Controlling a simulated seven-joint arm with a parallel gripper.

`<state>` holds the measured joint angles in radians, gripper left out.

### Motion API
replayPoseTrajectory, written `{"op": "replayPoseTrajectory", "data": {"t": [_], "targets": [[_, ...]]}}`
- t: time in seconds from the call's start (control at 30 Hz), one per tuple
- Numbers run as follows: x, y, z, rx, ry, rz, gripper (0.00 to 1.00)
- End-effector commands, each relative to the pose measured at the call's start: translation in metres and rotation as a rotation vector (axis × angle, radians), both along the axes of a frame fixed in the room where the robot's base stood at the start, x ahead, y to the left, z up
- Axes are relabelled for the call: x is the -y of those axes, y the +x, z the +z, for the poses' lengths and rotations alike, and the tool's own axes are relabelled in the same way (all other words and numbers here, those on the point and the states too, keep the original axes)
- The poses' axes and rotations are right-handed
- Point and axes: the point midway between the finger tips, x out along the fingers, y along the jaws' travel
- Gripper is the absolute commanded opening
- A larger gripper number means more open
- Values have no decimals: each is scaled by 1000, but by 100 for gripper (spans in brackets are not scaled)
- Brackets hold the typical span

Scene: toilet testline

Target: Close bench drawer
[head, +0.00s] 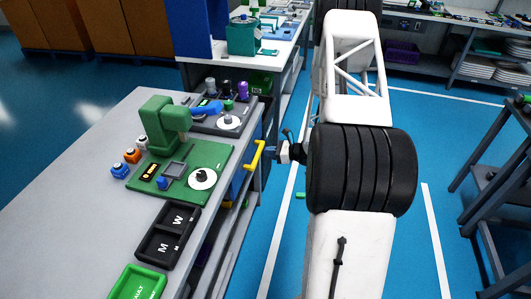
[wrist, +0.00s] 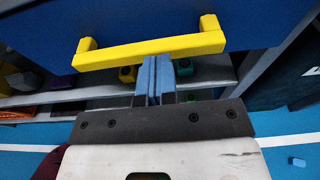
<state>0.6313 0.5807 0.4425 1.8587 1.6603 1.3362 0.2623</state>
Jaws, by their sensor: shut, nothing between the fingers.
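The bench drawer has a blue front (wrist: 190,18) that fills the top of the wrist view. Its yellow bar handle (wrist: 150,50) runs across that front. In the head view the handle (head: 256,157) stands out from the right side of the grey bench (head: 75,190), and a little of the blue front shows below it. My gripper (wrist: 153,75) is shut and empty, its blue fingertips together at the lower edge of the handle's middle. In the head view my gripper (head: 272,153) is just right of the handle. I cannot tell whether it touches, or how far the drawer is out.
A green fixture (head: 165,125), a black tray (head: 167,236) and a green bin (head: 137,284) stand on the bench top. A shelf with small parts (wrist: 60,98) lies below the drawer. The blue floor (head: 285,205) beside the bench is mostly clear.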

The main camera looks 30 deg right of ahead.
Motion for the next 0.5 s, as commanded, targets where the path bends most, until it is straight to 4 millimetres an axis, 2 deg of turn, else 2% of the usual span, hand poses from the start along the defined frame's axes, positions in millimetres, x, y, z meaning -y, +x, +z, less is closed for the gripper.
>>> {"op": "replayPoseTrajectory", "data": {"t": [0.5], "targets": [[54,-53,14,-2,2,-7,0]]}}
